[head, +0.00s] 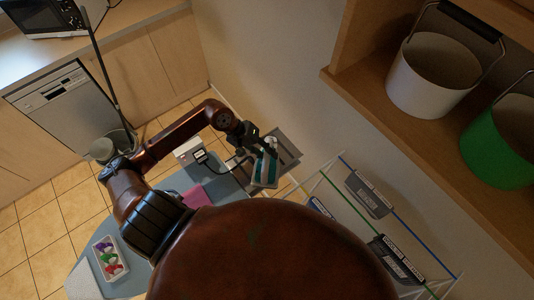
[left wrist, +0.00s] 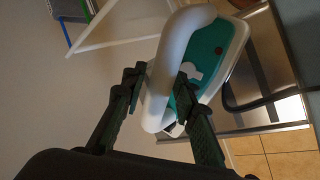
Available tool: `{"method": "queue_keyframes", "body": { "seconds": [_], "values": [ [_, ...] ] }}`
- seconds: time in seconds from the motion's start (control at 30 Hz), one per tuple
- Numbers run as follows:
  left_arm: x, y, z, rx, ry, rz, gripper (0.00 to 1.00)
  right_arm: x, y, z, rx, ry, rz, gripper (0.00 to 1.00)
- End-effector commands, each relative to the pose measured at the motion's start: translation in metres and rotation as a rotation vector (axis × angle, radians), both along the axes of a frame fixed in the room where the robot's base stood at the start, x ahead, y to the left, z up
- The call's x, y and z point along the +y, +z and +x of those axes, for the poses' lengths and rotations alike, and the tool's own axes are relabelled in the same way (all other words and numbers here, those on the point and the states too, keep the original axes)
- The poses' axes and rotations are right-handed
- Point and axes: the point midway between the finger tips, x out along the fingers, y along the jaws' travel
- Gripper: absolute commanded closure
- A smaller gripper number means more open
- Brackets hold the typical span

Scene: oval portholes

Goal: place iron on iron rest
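The iron (head: 266,170) has a teal and white body and a white handle. It is over or on the dark metal iron rest (head: 287,145) at the end of the ironing board (head: 177,182); I cannot tell whether it touches. My left gripper (head: 249,143) is at the iron. In the left wrist view, its fingers (left wrist: 157,88) lie on both sides of the iron's white handle (left wrist: 172,60) and appear closed on it. The iron's teal body (left wrist: 207,58) is just beyond, with part of the rest behind it (left wrist: 262,70). My right gripper is out of view.
A pink cloth (head: 196,197) and a tray of colourful items (head: 110,259) lie on the board. A white box (head: 189,152) is beside the arm. A wire drying rack (head: 318,182) stands right. A wooden shelf holds white (head: 430,85) and green (head: 495,150) buckets.

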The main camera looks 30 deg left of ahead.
Motion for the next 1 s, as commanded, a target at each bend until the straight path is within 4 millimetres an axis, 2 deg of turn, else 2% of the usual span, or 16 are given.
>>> {"method": "queue_keyframes", "body": {
  "seconds": [0.1,0.47,0.53,1.0],
  "values": [
    [0.000,0.000,0.000,0.000,0.000,0.000,0.65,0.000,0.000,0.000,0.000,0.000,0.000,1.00],
    [0.000,0.003,0.000,0.001,0.000,-0.001,0.65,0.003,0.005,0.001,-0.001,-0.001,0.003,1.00],
    [0.005,0.007,-0.001,-0.001,0.000,0.004,0.65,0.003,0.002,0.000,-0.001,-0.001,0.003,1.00],
    [0.053,0.082,-0.022,0.001,-0.001,0.005,0.65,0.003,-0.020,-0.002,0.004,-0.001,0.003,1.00]
  ]
}}
